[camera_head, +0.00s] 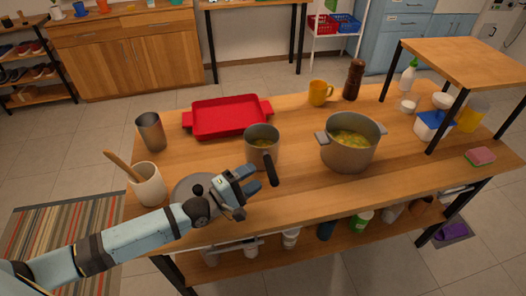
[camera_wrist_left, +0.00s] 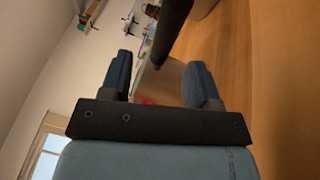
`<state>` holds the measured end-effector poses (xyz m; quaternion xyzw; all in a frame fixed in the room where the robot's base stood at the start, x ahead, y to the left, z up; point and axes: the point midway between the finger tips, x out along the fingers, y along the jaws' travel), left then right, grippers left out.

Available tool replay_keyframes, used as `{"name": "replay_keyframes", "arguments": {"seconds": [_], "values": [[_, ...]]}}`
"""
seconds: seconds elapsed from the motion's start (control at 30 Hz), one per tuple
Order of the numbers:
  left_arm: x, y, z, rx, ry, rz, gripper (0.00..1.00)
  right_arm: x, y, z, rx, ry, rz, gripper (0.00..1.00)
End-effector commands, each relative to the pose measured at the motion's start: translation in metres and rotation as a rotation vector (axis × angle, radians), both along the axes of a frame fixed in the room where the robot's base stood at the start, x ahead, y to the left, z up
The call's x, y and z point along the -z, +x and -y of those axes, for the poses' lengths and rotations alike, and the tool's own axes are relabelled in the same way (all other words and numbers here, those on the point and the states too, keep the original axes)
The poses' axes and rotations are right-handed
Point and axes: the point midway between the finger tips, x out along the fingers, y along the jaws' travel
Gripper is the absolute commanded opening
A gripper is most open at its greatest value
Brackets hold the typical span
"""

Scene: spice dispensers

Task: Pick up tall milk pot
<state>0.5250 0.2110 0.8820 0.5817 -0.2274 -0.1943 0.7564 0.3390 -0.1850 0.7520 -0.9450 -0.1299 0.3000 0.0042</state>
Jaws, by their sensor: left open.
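The tall milk pot (camera_head: 262,136) is a grey metal pot with yellowish contents, upright near the middle of the wooden table. Its black handle (camera_head: 270,170) points toward the table's front edge. My left gripper (camera_head: 247,180) is open and empty, just left of the handle, with its fingers pointing toward it. In the left wrist view the dark handle (camera_wrist_left: 172,28) shows beyond and between the two fingertips (camera_wrist_left: 160,72), with part of the pot at the top edge. I see no clear contact. My right gripper is not in view.
A large soup pot (camera_head: 350,148) stands right of the milk pot, and a red tray (camera_head: 228,117) lies behind it. A grey lid (camera_head: 185,186) lies under my left wrist. A utensil crock (camera_head: 147,185) and metal cup (camera_head: 151,132) stand left. A mug (camera_head: 319,93) stands behind.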

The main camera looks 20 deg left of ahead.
Motion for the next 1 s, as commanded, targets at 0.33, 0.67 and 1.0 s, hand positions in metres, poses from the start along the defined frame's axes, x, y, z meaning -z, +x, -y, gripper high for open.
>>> {"name": "replay_keyframes", "arguments": {"seconds": [0.33,0.67,1.0], "values": [[-0.002,0.029,0.018,0.0,0.0,0.001,0.56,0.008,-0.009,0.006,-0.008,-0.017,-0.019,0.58],[-0.002,0.057,0.036,0.0,0.002,-0.001,0.56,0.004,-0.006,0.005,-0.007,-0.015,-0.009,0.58],[-0.002,0.057,0.036,0.0,0.003,0.0,0.21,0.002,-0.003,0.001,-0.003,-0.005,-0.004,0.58]]}}
